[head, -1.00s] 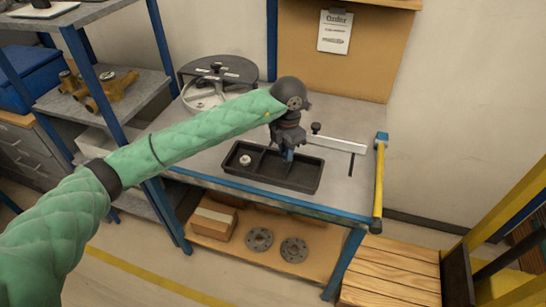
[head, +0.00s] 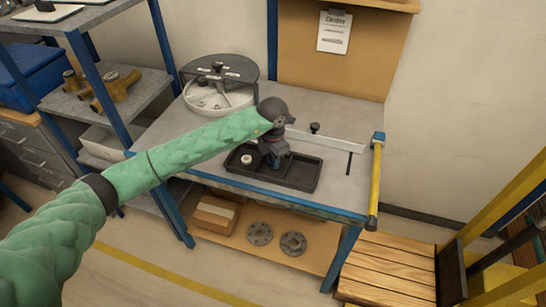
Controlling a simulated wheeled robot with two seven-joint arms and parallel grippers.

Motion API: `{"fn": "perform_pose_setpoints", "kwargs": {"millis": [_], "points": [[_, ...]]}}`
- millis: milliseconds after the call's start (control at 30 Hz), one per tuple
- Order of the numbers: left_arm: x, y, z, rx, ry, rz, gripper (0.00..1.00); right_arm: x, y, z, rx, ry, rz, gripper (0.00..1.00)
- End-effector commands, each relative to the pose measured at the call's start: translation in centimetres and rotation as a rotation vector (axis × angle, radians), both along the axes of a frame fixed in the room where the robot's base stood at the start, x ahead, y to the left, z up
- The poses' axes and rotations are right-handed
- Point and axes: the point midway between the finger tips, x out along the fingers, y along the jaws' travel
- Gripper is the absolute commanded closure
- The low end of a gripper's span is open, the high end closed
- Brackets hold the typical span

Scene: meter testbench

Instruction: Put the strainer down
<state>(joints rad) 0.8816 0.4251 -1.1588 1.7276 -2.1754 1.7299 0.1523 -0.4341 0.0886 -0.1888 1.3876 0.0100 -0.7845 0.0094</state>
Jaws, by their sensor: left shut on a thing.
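My left gripper (head: 275,161) reaches in from the left on a green padded arm. It points down over the black divided tray (head: 308,176) on the workbench. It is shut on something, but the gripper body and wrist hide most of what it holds. I cannot clearly make out the strainer or tell whether the held thing touches the tray floor. A small pale round piece (head: 246,158) lies in the tray's left compartment. My right gripper is not in view.
A round grey fixture with a dark lid (head: 219,92) stands at the bench's back left. A metal rail (head: 325,139) lies behind the tray. A yellow bar (head: 375,180) runs along the bench's right edge. Bare bench top (head: 345,112) shows at the back right.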

Motion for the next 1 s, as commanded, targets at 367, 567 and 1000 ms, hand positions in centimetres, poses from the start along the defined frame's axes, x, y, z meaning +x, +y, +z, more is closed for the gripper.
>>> {"fn": "perform_pose_setpoints", "kwargs": {"millis": [367,567,1000], "points": [[-0.01,-0.01,-0.28,0.000,0.000,0.000,1.00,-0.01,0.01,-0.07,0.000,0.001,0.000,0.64],[0.00,0.00,-0.42,0.001,-0.001,0.000,1.00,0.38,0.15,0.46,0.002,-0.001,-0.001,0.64],[-0.01,0.00,-0.40,0.000,0.000,0.000,0.60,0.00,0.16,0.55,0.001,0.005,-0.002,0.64]]}}
